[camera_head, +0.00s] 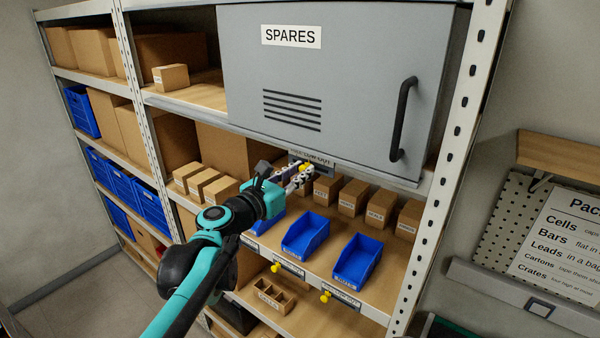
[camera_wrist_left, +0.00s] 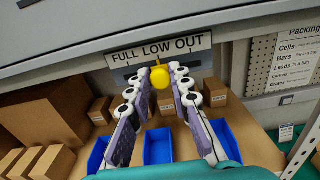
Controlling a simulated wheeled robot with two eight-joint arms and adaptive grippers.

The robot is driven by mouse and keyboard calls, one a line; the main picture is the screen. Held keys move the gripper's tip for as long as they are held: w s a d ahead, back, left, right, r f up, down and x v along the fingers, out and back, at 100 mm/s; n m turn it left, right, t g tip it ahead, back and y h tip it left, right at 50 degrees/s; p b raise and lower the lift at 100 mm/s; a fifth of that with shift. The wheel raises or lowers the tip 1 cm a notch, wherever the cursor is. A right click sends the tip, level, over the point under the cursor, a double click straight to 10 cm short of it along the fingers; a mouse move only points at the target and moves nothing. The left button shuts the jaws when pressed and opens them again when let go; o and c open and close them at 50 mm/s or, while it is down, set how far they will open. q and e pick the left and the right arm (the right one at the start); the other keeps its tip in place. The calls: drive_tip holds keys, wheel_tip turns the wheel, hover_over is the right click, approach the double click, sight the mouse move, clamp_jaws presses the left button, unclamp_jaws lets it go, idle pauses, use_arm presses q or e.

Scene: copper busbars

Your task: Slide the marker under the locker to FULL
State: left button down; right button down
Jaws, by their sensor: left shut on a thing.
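The marker is a yellow knob (camera_head: 305,167) on a strip under the grey SPARES locker (camera_head: 345,90). It also shows in the left wrist view (camera_wrist_left: 160,77). The strip's label (camera_wrist_left: 160,49) reads FULL LOW OUT from left to right, and the knob stands below about LOW. My left gripper (camera_head: 300,174) reaches up to the strip. In the left wrist view its two fingers (camera_wrist_left: 161,78) are on either side of the knob, shut on it. The slot behind the fingers is partly hidden. My right gripper is not in view.
Small cartons (camera_head: 353,197) and blue bins (camera_head: 357,260) stand on the shelf below the locker. The shelf's front edge carries other yellow knobs (camera_head: 325,296). A white upright (camera_head: 450,170) stands right of the locker, whose underside lies close above my left gripper.

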sight(295, 160)
use_arm(q)
drive_tip(key=w+a, duration=0.2)
drive_tip(key=a, duration=0.1)
drive_tip(key=shift+w+a+b, duration=0.25)
drive_tip(key=shift+a+b, duration=0.05)
drive_tip(key=shift+b, duration=0.05)
drive_tip(key=shift+d+r, duration=0.1)
drive_tip(key=shift+d, duration=0.05)
drive_tip(key=c, duration=1.6)
unclamp_jaws()
drive_tip(key=shift+o, duration=1.2)
drive_tip(key=shift+a, duration=0.2)
drive_tip(key=shift+s, duration=0.2)
drive_tip(key=v, duration=1.1)
drive_tip(key=shift+a, duration=0.3)
drive_tip(key=shift+s, duration=0.15)
